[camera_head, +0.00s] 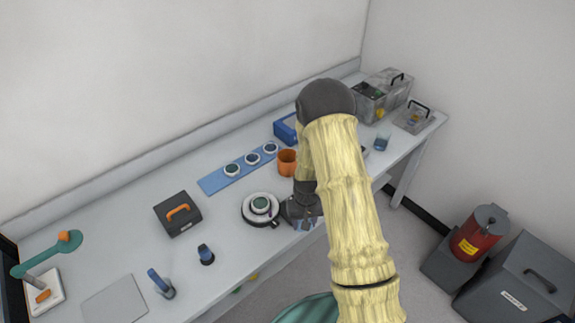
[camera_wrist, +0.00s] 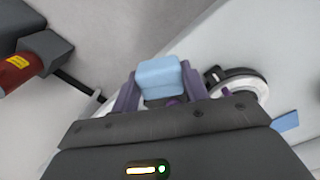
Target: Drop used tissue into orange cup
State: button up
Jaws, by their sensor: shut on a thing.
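The orange cup (camera_head: 287,162) stands upright on the bench, beside the right end of the blue strip and close to my arm. My gripper (camera_head: 304,222) is over the front edge of the bench, nearer the camera than the cup and apart from it. In the wrist view, my gripper's purple fingers (camera_wrist: 160,90) are shut on a light blue, soft-edged piece (camera_wrist: 160,72), which looks like the used tissue. The cup does not show in the wrist view. My wrist hides most of the held piece in the head view.
A round black-and-white device (camera_head: 249,218) sits just left of my gripper. A blue strip (camera_head: 212,183) carries several round pieces behind it. A blue box (camera_head: 286,128) stands behind the cup. A dark case (camera_head: 178,218) is farther left.

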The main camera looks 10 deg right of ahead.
notch_tip(320, 180, down, 3)
jog(key=b, duration=0.2)
jog(key=shift+r+b, duration=0.2)
jog(key=shift+b, duration=0.1)
jog(key=shift+r, duration=0.15)
